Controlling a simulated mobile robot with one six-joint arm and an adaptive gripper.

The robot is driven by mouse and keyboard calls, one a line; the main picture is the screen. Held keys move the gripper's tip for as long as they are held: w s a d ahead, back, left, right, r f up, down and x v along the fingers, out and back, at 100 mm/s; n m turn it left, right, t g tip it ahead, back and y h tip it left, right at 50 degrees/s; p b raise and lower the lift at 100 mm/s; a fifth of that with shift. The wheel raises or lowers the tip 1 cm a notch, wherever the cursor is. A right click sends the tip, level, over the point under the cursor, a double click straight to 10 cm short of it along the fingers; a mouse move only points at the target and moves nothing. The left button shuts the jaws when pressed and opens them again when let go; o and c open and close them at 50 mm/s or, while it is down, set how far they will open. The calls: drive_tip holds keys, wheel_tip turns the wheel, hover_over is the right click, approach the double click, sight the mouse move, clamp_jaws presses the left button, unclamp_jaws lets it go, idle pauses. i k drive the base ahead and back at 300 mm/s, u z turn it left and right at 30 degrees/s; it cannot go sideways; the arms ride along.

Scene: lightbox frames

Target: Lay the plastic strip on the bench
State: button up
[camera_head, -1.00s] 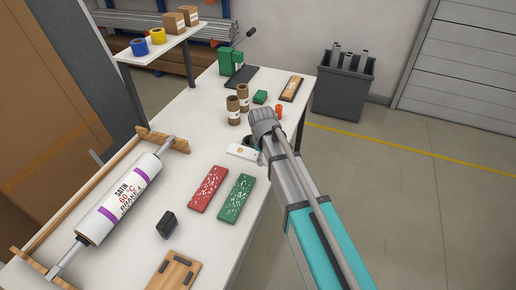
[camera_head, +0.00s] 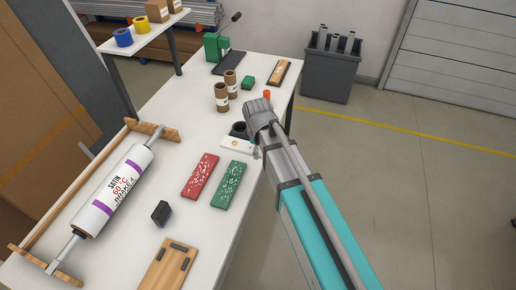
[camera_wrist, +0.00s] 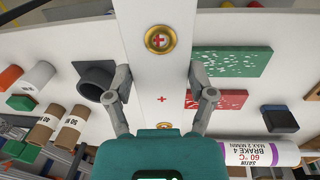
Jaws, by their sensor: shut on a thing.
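The plastic strip (camera_wrist: 160,99) is white, with a brass eyelet and small red crosses. In the wrist view it runs from the top edge down between my fingers. My gripper (camera_wrist: 160,72) has one finger against each long side of it and is shut on it. In the head view the strip's eyelet end (camera_head: 235,143) shows just left of my wrist; the rest is hidden behind my arm. The bench (camera_head: 125,240) has a white top. I cannot tell whether the strip touches it or hangs just above.
A dark hollow cylinder (camera_head: 238,129) stands close beside the strip. Red (camera_head: 200,176) and green (camera_head: 232,186) speckled plates lie nearer. A labelled roller (camera_head: 115,195) lies at the left. The bench's right edge runs under my arm.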

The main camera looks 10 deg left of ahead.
sight(253, 66)
drive_tip(key=z, duration=0.1)
drive_tip(key=i, duration=1.5)
drive_tip(key=u, duration=0.25)
drive_tip(key=i, duration=1.15)
drive_tip(key=u, duration=0.35)
